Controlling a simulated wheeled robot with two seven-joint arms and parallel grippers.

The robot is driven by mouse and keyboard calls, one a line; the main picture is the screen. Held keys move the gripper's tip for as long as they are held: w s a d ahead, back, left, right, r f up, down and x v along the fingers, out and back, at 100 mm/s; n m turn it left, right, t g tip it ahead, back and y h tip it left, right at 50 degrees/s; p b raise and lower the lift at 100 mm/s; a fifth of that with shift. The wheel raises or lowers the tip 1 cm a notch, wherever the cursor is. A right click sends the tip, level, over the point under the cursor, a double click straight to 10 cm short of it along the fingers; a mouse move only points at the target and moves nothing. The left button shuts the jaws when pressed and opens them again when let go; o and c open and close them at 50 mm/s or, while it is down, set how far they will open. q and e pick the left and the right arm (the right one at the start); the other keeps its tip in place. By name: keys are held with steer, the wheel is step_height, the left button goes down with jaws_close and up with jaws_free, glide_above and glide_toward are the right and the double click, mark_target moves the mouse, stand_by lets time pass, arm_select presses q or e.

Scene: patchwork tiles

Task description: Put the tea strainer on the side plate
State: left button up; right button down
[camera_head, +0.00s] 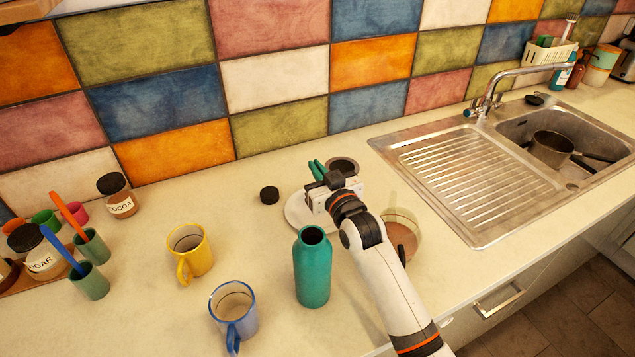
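The white side plate (296,212) lies on the counter, partly covered by my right gripper. A round dark item with a grey rim (343,164), perhaps the tea strainer's bowl, shows just behind my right gripper. A green piece (316,169), perhaps its handle, sticks up beside it to the left. My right gripper (328,184) is over the plate's right side, its arm coming from the lower right. Its fingertips are hard to make out, and I cannot tell whether they hold the strainer. My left gripper is not in view.
A teal bottle (312,266) stands in front of the plate. A yellow mug (190,250) and blue mug (233,312) stand left. A black lid (269,195) lies near the plate. A clear vessel (403,237) is partly behind my arm. The sink (470,180) is right.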

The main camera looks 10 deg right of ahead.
step_height(320, 180, down, 4)
steer(key=shift+r, duration=0.15)
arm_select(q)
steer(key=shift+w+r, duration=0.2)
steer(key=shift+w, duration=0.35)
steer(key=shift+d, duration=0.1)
arm_select(e)
steer(key=c, duration=2)
jaws_free()
steer(key=o, duration=0.4)
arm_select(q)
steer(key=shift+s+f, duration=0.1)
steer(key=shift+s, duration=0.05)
